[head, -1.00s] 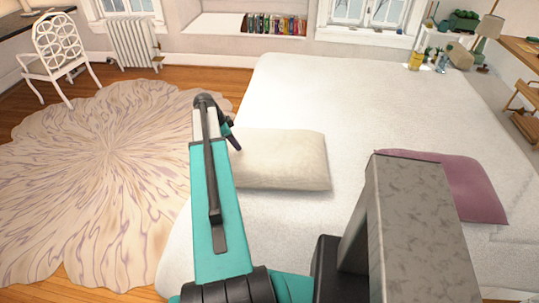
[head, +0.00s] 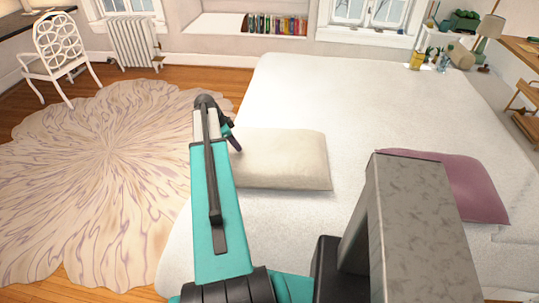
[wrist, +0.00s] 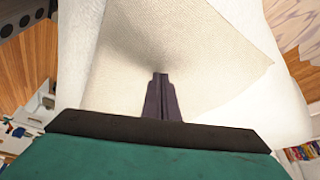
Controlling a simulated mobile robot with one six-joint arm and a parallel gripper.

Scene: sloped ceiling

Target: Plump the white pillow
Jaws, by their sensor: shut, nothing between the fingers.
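The white pillow (head: 285,160) lies on the bed (head: 300,95), left of the middle in the head view. My gripper (head: 237,146) is at the pillow's left edge in the head view, mostly behind my teal arm. In the wrist view the pillow (wrist: 175,50) fills the upper middle. The closed dark fingers of my gripper (wrist: 160,80) point at its cloth, with a shaded hollow around the tips. They look to be touching or pressing it. Nothing is held between them. My arm hides the pillow's left edge in the head view.
A mauve pillow (head: 465,185) lies on the bed to the right, partly behind my grey column. A pale patterned rug (head: 90,185) covers the floor at left. A white chair (head: 62,58) and a radiator (head: 135,43) stand at the back left. The far bed surface is clear.

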